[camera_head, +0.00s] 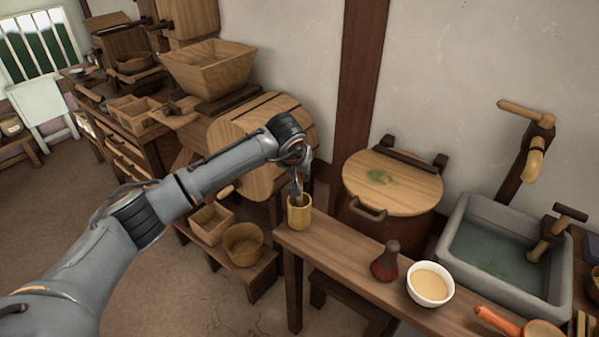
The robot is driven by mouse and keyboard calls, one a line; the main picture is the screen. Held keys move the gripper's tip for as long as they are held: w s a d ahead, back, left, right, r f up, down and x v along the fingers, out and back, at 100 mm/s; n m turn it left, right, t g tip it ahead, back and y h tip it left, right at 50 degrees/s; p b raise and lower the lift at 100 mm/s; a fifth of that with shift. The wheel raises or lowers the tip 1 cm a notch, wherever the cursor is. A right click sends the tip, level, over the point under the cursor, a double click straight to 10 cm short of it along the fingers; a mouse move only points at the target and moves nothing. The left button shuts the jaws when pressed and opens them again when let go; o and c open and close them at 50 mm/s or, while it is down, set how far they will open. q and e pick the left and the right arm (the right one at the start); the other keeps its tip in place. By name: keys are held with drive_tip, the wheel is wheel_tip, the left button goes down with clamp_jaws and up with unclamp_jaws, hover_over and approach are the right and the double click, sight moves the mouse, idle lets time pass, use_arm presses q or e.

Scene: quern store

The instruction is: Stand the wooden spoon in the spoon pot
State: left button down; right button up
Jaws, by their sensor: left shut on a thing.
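The spoon pot (299,215) is a small yellow-tan cylinder standing upright at the left end of the narrow wooden table. My left gripper (297,190) points down right above the pot's mouth, its fingertips at about rim height. It is shut on the wooden spoon (299,181), of which only a small brown bit shows between the fingers. The rest of the spoon is hidden by the gripper and the pot, so I cannot tell how far it reaches inside. My right gripper is not in view.
On the table (335,250) stand a dark red bottle (385,262), a cream-filled bowl (431,284) and an orange-handled pan (499,321). A lidded wooden tub (392,184) and stone sink (459,263) stand behind. The tabletop between pot and bottle is clear.

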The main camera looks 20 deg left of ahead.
use_arm(q)
drive_tip(key=c, duration=1.2)
unclamp_jaws()
drive_tip(key=v, duration=1.2)
drive_tip(key=shift+f, duration=0.1)
